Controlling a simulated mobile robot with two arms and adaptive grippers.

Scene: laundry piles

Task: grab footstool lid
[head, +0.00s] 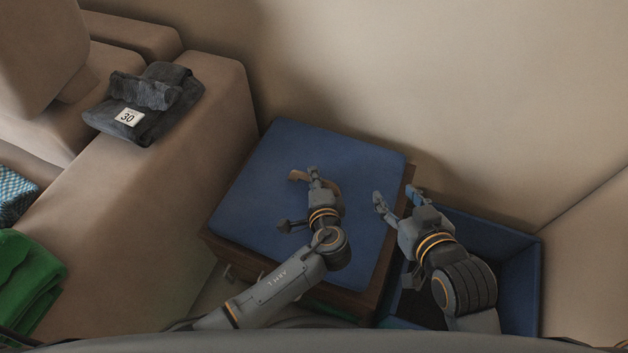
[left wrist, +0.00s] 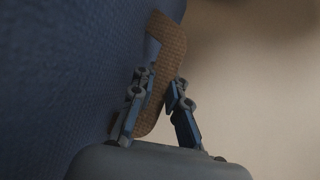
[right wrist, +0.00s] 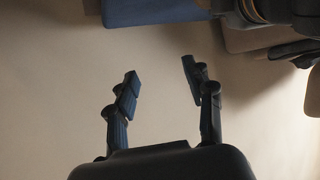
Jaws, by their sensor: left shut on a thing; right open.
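The footstool lid (head: 265,165) is a blue padded square on a dark brown wooden body (head: 230,252). It looks closed. A brown woven strap (left wrist: 168,45) stands out from the blue surface in the left wrist view; its ends show in the head view (head: 297,175). My left gripper (head: 314,176) is shut on this strap above the lid, with a finger on each side in the left wrist view (left wrist: 158,88). My right gripper (head: 397,196) is open and empty by the lid's right edge; the right wrist view (right wrist: 160,75) shows nothing between its fingers.
An open blue bin (head: 515,285) stands right of the footstool, partly under my right arm. A beige sofa (head: 170,215) is at the left, with folded dark clothes (head: 150,122) tagged 30 and green cloth (head: 28,275). A beige wall (head: 470,90) closes the back.

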